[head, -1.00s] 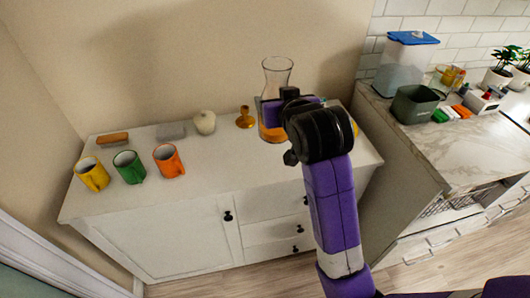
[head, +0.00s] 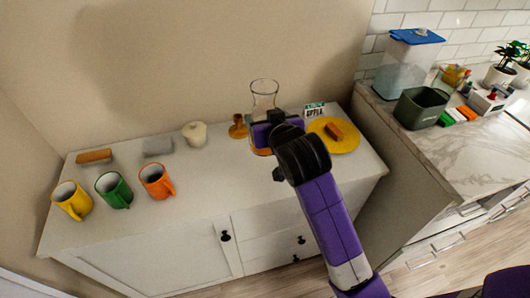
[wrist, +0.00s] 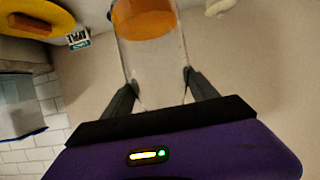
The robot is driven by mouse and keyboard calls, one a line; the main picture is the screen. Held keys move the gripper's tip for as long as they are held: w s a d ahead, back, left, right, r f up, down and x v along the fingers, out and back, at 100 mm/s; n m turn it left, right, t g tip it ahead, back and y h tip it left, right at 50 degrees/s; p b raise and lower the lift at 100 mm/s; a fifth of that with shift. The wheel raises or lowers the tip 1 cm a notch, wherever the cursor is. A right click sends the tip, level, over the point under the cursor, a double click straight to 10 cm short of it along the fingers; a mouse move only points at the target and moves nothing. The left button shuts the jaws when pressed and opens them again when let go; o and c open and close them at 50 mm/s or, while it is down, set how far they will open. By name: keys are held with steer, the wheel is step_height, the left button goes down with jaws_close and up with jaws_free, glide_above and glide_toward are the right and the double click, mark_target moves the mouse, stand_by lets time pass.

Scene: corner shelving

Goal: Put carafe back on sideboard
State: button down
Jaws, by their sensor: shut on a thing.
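A clear glass carafe (head: 264,95) with orange liquid in its lower part stands upright over the back right part of the white sideboard (head: 205,190). My gripper (head: 268,132) is shut on its glass body. In the wrist view, the two fingers (wrist: 160,88) press on either side of the carafe (wrist: 155,65), and the orange liquid shows at the top of the picture. My gripper hides much of the carafe's lower part in the head view, so I cannot tell whether its base touches the sideboard top.
An amber candlestick (head: 238,127) stands close left of the carafe. A small sign (head: 314,110) and a yellow plate (head: 346,142) with an orange-brown block are at right. Mugs, including an orange one (head: 156,182), stand at left. The sideboard's front middle is clear.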

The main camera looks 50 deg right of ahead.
mark_target(268, 155)
step_height(268, 155, down, 12)
steer(key=shift+f, duration=0.1)
stand_by(0.5)
steer(key=shift+f+b, duration=0.1)
steer(key=shift+b, duration=0.2)
steer(key=shift+c, duration=1.2)
jaws_free()
steer(key=shift+f, duration=0.15)
